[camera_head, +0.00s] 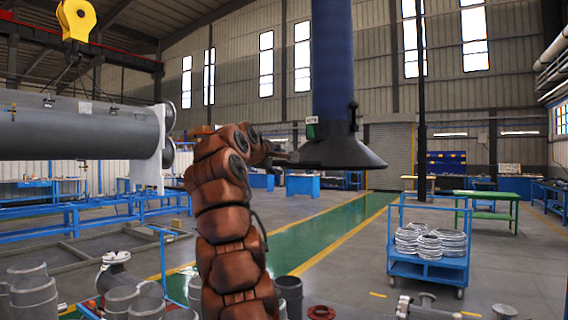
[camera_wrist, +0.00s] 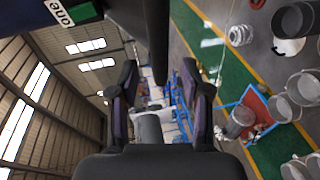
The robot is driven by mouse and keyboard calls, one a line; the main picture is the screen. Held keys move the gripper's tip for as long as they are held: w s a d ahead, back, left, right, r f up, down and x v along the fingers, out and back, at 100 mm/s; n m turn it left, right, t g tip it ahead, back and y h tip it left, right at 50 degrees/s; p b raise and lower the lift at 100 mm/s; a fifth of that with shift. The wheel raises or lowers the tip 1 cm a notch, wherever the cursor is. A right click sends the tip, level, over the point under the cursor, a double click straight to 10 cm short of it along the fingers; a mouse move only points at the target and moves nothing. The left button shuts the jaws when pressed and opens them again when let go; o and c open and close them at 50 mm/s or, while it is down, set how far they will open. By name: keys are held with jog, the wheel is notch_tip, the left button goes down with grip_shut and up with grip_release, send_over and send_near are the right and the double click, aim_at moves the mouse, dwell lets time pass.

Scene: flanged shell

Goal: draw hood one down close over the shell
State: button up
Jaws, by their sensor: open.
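Hood one is a dark flared hood (camera_head: 340,152) on a blue hanging duct (camera_head: 332,60), with a small tag (camera_head: 312,120). In the wrist view the tag (camera_wrist: 58,12) reads "one". The shell (camera_head: 75,128) is a large grey horizontal cylinder at the left, well apart from the hood. My gripper (camera_head: 285,157) is just left of the hood's lower rim. In the wrist view my gripper (camera_wrist: 160,98) is open. A dark bar (camera_wrist: 153,40) runs down toward the gap between the fingers; I cannot tell whether it touches them.
A yellow hoist hook (camera_head: 76,20) hangs above the shell. Grey pipe fittings (camera_head: 135,298) stand low at the left front. A blue cart (camera_head: 428,268) with coiled metal rings stands at the right. A green floor lane (camera_head: 345,225) runs clear behind the hood.

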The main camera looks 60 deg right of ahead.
aim_at(283, 163)
jog(key=shift+p+x, duration=1.2)
jog(key=shift+x, duration=1.45)
grip_shut()
